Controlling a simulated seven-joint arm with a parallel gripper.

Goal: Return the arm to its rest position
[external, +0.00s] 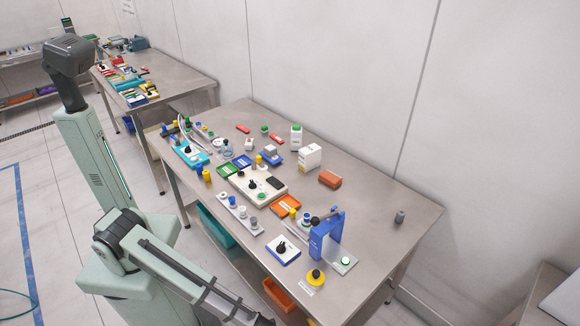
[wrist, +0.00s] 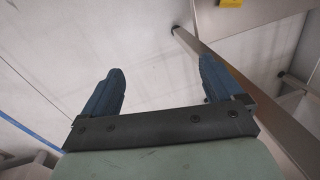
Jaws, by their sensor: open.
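My gripper (wrist: 160,88) shows in the wrist view with its two blue fingers spread wide apart and nothing between them. It points toward a pale floor, with a metal table leg (wrist: 200,58) beyond the right finger. In the external view my arm reaches down past the near side of the steel table (external: 372,208), and its end leaves the bottom of the picture. The gripper itself is hidden there.
The table holds several small parts, a blue press-like fixture (external: 326,236), an orange-red block (external: 330,179) and a white box (external: 310,157). Its right end is mostly clear, apart from a small grey piece (external: 399,217). An orange bin (external: 279,294) sits below the tabletop.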

